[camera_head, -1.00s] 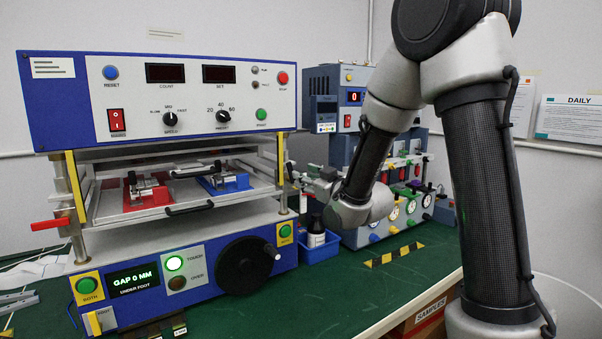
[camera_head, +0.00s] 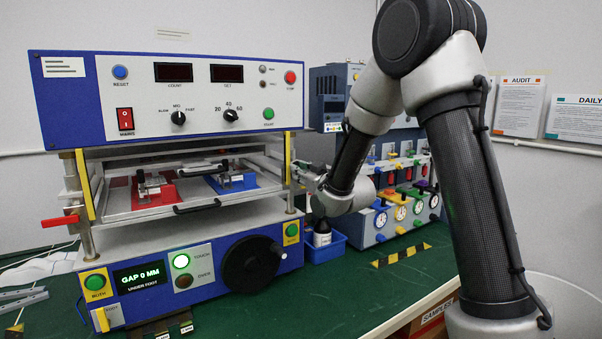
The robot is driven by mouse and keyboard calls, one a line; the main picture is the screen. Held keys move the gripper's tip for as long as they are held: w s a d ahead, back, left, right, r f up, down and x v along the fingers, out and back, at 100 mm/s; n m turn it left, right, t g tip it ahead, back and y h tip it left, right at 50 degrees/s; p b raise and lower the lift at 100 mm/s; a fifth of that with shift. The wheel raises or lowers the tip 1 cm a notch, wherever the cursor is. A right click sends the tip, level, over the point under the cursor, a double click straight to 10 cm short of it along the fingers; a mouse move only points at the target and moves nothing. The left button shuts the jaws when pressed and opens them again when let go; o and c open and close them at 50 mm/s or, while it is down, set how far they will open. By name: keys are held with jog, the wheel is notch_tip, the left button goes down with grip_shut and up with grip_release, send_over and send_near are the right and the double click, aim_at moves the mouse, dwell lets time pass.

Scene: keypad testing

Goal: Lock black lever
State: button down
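The blue and white press machine (camera_head: 190,92) stands on the left of the bench. I cannot clearly pick out a black lever on it; the right post area is partly covered by my arm. A red lever (camera_head: 60,221) sticks out level at the left post. My gripper (camera_head: 308,177) is beside the machine's right side, at about tray height. Its fingers are small and partly hidden, so their opening and any contact are unclear.
A red fixture (camera_head: 155,194) also sits on the tray. A second blue device (camera_head: 408,212) with dials is behind my arm. The green bench front (camera_head: 330,300) is clear.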

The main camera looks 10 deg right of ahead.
jog(key=m, duration=0.1)
jog(key=d+m, duration=0.1)
jog(key=m, duration=0.1)
jog(key=shift+w, duration=0.15)
jog(key=c, duration=1.4)
grip_release()
jog(key=v, duration=0.7)
jog(key=shift+s+r, duration=0.1)
jog(key=shift+s, duration=0.15)
